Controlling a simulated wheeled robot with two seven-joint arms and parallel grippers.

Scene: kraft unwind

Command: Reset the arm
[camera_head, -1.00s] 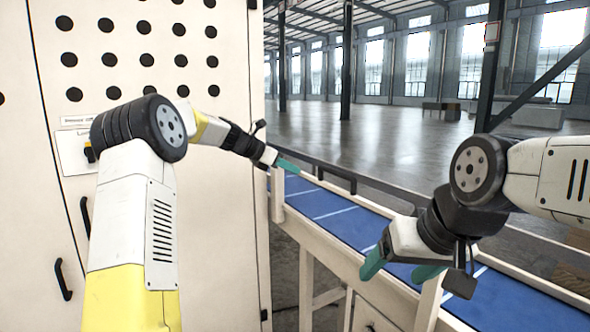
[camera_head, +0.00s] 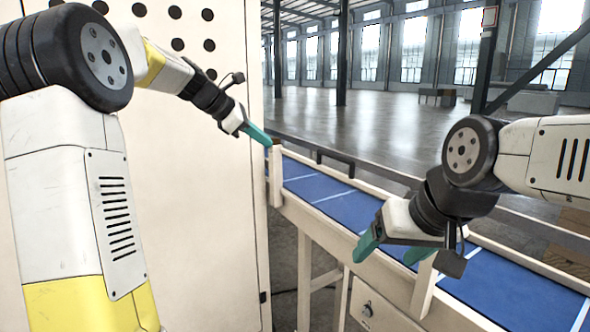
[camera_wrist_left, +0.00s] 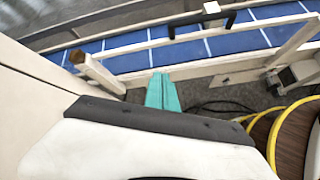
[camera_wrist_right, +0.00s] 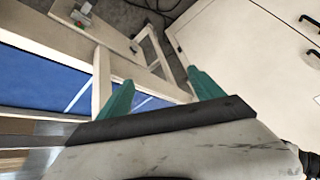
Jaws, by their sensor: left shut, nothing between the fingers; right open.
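My left gripper (camera_head: 258,134) is shut and empty, in front of the cream cabinet near the far left end of the conveyor. Its teal fingertips are pressed together in the left wrist view (camera_wrist_left: 162,92). My right gripper (camera_head: 392,252) is open and empty, over the near side of the conveyor, with its teal fingers apart. Those spread fingers also show in the right wrist view (camera_wrist_right: 160,95).
The blue conveyor (camera_head: 330,196) with cream side rails runs from the middle to the lower right. The tall cream cabinet (camera_head: 215,200) stands at the left. In the left wrist view, yellow-edged brown round shapes (camera_wrist_left: 292,135) lie at the right. Open warehouse floor (camera_head: 370,125) is behind.

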